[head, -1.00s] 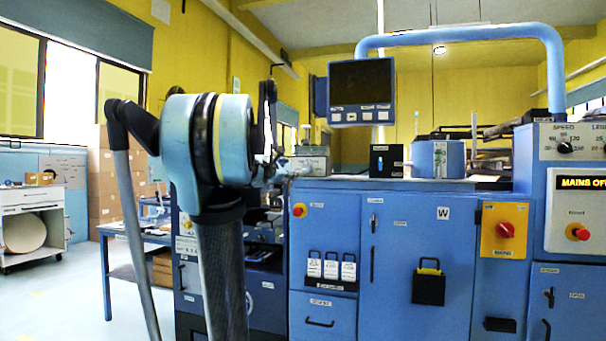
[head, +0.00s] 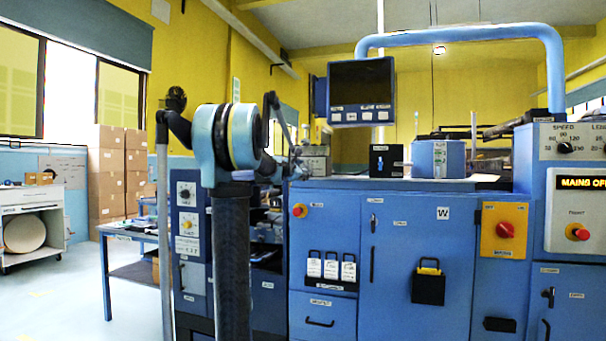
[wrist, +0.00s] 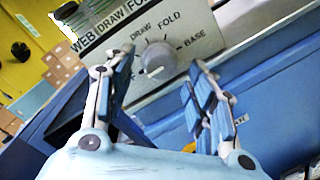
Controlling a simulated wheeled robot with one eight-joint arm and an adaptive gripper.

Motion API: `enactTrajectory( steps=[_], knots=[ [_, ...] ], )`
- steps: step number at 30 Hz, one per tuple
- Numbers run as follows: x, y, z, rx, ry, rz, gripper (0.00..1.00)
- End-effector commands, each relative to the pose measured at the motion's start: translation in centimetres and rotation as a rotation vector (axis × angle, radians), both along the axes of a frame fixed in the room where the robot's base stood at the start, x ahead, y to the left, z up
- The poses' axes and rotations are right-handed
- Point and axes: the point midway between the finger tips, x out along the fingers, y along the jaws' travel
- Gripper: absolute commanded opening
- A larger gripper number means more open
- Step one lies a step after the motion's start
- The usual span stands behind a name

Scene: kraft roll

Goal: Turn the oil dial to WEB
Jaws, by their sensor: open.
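In the wrist view a round grey dial (wrist: 157,57) sits on a pale panel with the labels DRAW, FOLD and BASE around it. WEB is printed on a plate at the panel's upper left. A white mark shows on the dial's lower side; which label it points to is hard to tell. My gripper (wrist: 162,66) is open and empty, its two fingers on either side of the dial in the picture; contact cannot be told. In the head view a small grey box (head: 313,164) stands on the machine top near my gripper, which is mostly hidden by my arm.
A black screen (head: 361,88) hangs above the machine top. A black box (head: 385,160) and a blue drum (head: 438,158) stand right of the grey box. The blue cabinet front (head: 395,245) has an emergency stop button (head: 299,211). A blue table (head: 135,235) is at left.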

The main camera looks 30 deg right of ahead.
Motion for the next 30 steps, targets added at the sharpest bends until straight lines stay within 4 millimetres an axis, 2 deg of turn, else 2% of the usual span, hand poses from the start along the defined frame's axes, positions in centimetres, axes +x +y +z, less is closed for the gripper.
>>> enactTrajectory(
  steps=[6, 16, 17, 22, 30],
  knots=[
    [0.8, -1.3, 0.0, 0.000, 0.000, 0.000, 0.50],
    [1.0, -1.5, 0.0, 0.000, 0.000, 0.000, 0.50],
    [1.0, -1.5, 0.0, 0.000, 0.000, 0.000, 0.46],
    [1.0, -1.5, 0.0, 0.000, 0.000, 0.000, 0.07],
    [1.0, -1.4, 0.0, 0.006, -0.007, 0.001, 0.06]
  ],
)
